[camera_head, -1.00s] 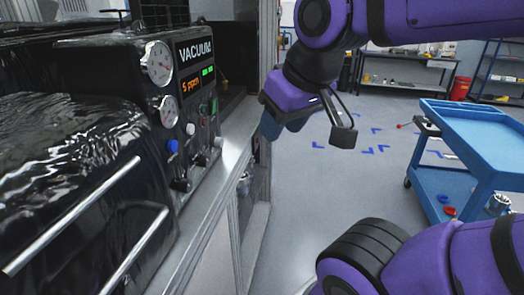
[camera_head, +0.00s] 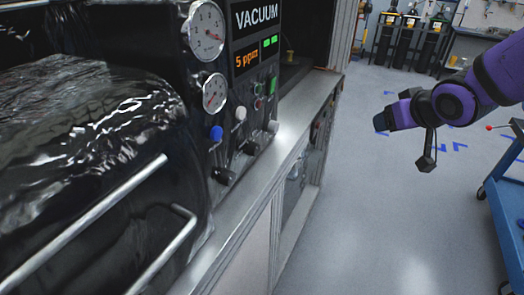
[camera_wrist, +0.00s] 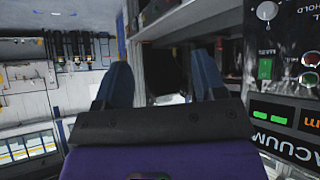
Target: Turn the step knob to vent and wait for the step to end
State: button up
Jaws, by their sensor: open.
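The black control panel (camera_head: 255,85) on the vacuum machine carries a VACUUM display reading "5 ppm" in orange, with green lights beside it. A blue knob (camera_head: 216,133), a white knob (camera_head: 240,113) and black knobs (camera_head: 224,175) sit below; I cannot tell which is the step knob. My gripper (camera_head: 381,122) is open and empty, right of the panel and well apart from it. In the wrist view its two blue fingers (camera_wrist: 160,78) are spread, and the panel's VACUUM display (camera_wrist: 275,122) appears upside down at right, with a white knob and a green button (camera_wrist: 266,68).
Two round gauges (camera_head: 205,30) sit on the machine. Metal handle bars (camera_head: 100,220) stick out at left. A steel ledge (camera_head: 235,205) runs below the panel. A blue cart (camera_head: 510,190) stands at right. Open floor (camera_head: 390,215) lies between.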

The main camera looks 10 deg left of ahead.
jog(key=w+a+f+n+y, duration=0.1)
jog(key=w+a+f+y, duration=0.15)
jog(key=a+f, duration=0.25)
jog(key=g+y, duration=0.3)
jog(key=y, duration=0.9)
send_near(258, 150)
jog(key=x, duration=0.9)
jog(key=shift+s+a, duration=0.1)
jog(key=c, duration=0.9)
